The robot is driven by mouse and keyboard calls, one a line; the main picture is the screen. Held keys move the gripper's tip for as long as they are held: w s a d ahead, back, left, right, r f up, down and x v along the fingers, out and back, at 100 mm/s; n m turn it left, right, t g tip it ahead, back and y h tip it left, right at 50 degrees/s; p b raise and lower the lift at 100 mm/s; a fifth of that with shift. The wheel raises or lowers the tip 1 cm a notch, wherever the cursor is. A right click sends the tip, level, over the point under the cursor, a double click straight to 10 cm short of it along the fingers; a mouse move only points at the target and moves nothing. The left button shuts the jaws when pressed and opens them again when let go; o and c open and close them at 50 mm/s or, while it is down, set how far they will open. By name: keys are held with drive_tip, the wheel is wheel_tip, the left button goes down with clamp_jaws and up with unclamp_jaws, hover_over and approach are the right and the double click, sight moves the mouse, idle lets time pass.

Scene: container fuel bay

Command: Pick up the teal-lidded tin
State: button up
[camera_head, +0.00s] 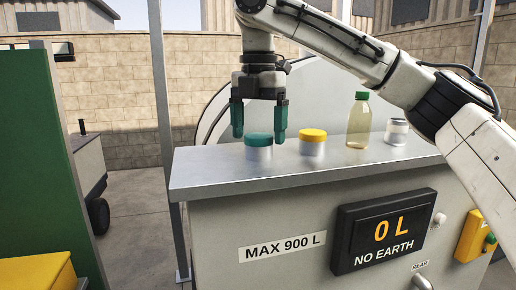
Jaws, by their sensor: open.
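The teal-lidded tin (259,154) stands upright on the metal counter (222,177) near its left end. It has a pale grey body and a teal lid. My gripper (259,137) points straight down above the tin, with its two teal fingers apart. The left finger tip appears just left of the lid, and the right finger tip just right of it. Nothing is held between the fingers. I cannot tell exactly how far the fingertips are from the tin in depth.
A yellow-lidded tin (312,145) stands close to the right of my gripper. Farther right are a green-capped bottle (358,122) and a white-lidded jar (397,133), near my arm. A display box (383,230) is on the front panel. The counter's left end is clear.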

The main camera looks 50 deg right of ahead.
sight(258, 138)
drive_tip(key=shift+f, duration=1.5)
drive_tip(key=shift+s, duration=0.1)
drive_tip(key=shift+c, duration=0.2)
drive_tip(key=c, duration=1.2)
drive_tip(key=shift+o, duration=0.2)
drive_tip(key=shift+r, duration=0.1)
